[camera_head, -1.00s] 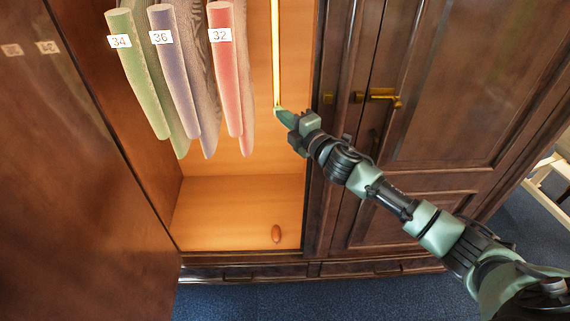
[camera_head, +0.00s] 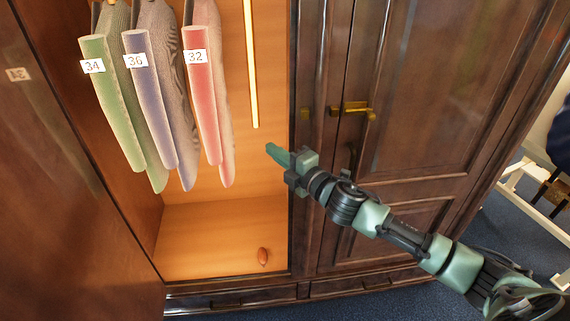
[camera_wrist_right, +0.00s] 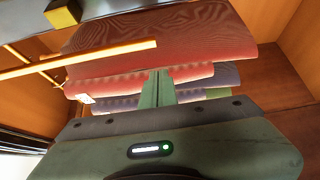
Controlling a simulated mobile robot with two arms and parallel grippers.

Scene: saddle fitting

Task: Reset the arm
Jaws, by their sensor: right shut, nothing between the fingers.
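My right gripper (camera_head: 274,152) is in front of the open wardrobe compartment, near its right edge. Its fingers are shut and empty, and they also show in the right wrist view (camera_wrist_right: 158,88). The gripper is to the right of the hanging garments and below the lower end of the lit strip (camera_head: 251,70). It looks apart from both. My right arm (camera_head: 375,215) comes in from the lower right, across the front of the closed door. My left gripper is not in view.
Garments tagged 34 (camera_head: 112,105), 36 (camera_head: 150,100) and 32 (camera_head: 202,95) hang in the wardrobe. An open door (camera_head: 70,220) is at left. A closed door (camera_head: 425,90) with a brass handle (camera_head: 358,110) is at right.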

